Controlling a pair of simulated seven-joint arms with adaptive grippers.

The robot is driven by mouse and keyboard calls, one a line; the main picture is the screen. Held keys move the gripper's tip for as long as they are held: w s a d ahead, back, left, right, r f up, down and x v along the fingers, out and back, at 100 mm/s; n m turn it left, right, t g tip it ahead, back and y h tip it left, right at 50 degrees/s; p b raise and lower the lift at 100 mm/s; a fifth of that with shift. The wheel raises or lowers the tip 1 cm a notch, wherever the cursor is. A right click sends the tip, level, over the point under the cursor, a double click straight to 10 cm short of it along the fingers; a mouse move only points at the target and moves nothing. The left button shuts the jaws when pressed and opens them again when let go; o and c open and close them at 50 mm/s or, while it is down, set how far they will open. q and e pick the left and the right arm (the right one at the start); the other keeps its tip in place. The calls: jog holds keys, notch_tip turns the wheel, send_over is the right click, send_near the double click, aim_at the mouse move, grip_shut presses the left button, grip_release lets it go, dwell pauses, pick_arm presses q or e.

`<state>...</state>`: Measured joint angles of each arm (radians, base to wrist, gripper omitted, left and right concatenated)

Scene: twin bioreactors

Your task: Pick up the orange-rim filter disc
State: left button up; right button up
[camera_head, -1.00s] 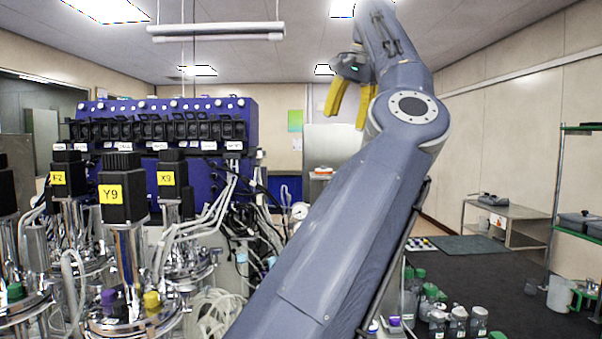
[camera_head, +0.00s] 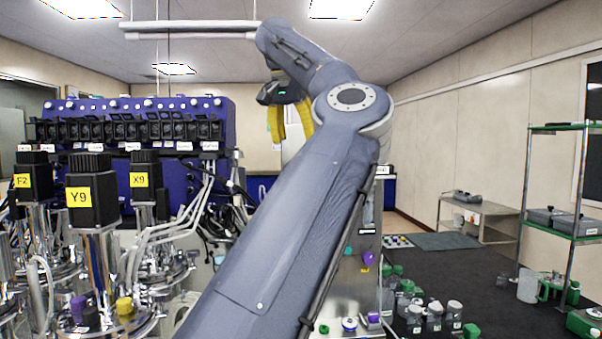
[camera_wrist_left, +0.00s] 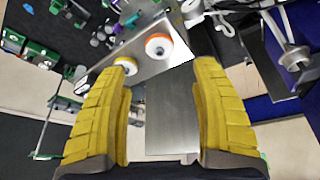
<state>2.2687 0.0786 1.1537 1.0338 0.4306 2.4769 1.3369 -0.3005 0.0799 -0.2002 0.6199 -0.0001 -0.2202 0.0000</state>
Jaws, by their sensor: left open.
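The orange-rim filter disc (camera_wrist_left: 158,46) is round and white with an orange edge. It shows in the left wrist view on a bright metal surface (camera_wrist_left: 150,72), beyond the fingertips and near the middle of the gap. I cannot make it out in the head view, where my arm covers much of the middle. My left gripper (camera_head: 290,132) has yellow fingers pointing down in the head view. In the left wrist view my left gripper (camera_wrist_left: 160,75) is open, with nothing between the fingers. My right gripper is in neither view.
A yellow-rim disc (camera_wrist_left: 126,65) sits close to the orange one, by the left fingertip. Bioreactors with black motors (camera_head: 92,205) crowd the left. A green-framed shelf (camera_head: 562,235) stands farther right.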

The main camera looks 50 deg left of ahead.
pick_arm(q)
jog(key=shift+x, duration=4.5)
jog(key=c, duration=1)
